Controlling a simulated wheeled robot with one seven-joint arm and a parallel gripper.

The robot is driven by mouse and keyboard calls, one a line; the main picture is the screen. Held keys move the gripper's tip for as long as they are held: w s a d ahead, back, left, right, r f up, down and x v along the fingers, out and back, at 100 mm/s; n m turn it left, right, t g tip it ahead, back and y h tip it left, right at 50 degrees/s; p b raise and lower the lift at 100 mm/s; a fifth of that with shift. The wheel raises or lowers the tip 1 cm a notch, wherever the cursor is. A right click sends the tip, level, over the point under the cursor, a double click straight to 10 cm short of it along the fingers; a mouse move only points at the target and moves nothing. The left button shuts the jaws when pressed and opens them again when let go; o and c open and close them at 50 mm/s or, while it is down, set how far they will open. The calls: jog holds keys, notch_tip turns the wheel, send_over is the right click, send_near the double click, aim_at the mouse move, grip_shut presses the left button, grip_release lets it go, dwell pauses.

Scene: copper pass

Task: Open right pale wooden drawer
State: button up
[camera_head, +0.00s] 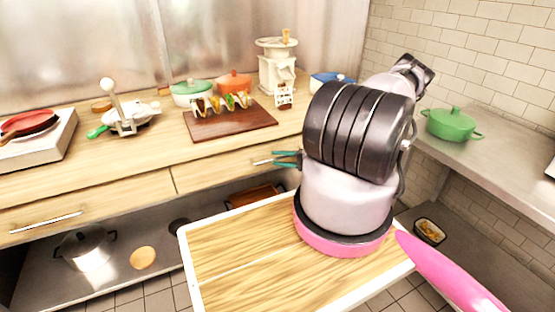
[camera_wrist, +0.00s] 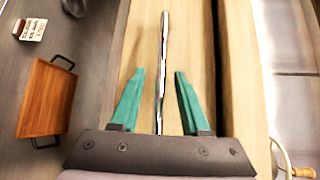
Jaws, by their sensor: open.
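The right pale wooden drawer (camera_head: 215,169) is in the counter front, beside the left drawer in the head view. It looks flush with the counter front, and my arm covers its right part. Its metal handle (camera_head: 264,161) is a thin bar whose end shows left of my gripper (camera_head: 286,157). In the wrist view the handle (camera_wrist: 164,50) runs lengthwise between the two teal fingers of my gripper (camera_wrist: 158,75). The fingers are open, with a gap on each side of the bar. The pale drawer front (camera_wrist: 190,35) lies behind them.
The left drawer (camera_head: 95,205) has its own handle. A taco board (camera_head: 235,122) and pots stand on the counter above. A steel pot (camera_head: 85,248) and a wooden tray (camera_wrist: 45,98) are on the shelf below. A side counter with a green pot (camera_head: 452,124) is at right.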

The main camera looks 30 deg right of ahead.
jog(key=shift+w+a, duration=0.3)
grip_shut()
dwell(1.3)
